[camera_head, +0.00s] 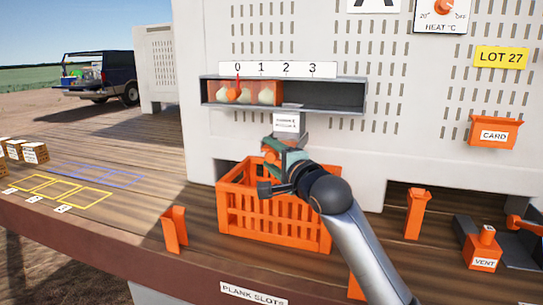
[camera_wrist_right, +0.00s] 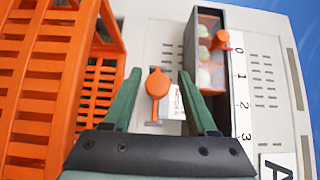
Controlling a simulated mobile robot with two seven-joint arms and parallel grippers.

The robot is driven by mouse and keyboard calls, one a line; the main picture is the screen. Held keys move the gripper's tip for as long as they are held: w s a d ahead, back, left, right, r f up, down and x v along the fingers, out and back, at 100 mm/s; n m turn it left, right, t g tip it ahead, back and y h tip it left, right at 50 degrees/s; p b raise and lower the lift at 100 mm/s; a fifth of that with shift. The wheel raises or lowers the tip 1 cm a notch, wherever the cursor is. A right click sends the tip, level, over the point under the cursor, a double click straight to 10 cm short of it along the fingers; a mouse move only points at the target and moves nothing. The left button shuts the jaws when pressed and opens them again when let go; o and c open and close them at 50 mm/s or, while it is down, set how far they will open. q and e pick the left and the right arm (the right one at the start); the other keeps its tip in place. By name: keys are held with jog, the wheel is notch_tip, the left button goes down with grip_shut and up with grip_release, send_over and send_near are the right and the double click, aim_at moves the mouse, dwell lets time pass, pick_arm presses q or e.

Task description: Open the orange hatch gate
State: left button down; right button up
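The orange hatch handle (camera_wrist_right: 157,84) is a round knob on a short stem, low on the grey wall. A white label (camera_wrist_right: 177,100) beside it seems to read HATCH. In the head view the label (camera_head: 286,122) shows just above my right gripper (camera_head: 279,158), which partly hides the orange part (camera_head: 269,153). In the right wrist view my right gripper (camera_wrist_right: 159,76) is open, with its green fingers on either side of the knob and visible gaps to it. I cannot tell exact depth. My left gripper is not in view.
An orange crate (camera_head: 235,205) stands right below my right gripper. Above is a trough (camera_head: 335,97) holding several onions at its left, under a 0–3 scale (camera_head: 277,69) with an orange pointer. Orange brackets (camera_head: 175,229) stand on the plank deck. A CARD holder (camera_head: 494,133) hangs right.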

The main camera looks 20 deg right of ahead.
jog(key=shift+d+f, duration=0.1)
jog(key=shift+f, duration=0.05)
jog(key=shift+s, duration=0.3)
jog(key=s, duration=0.4)
jog(key=s+d+b, duration=0.1)
jog(key=s, duration=0.2)
jog(key=s+d, duration=0.1)
jog(key=s, duration=0.3)
jog(key=shift+s+d+b, duration=0.2)
jog(key=shift+s+b, duration=0.1)
jog(key=shift+b, duration=0.05)
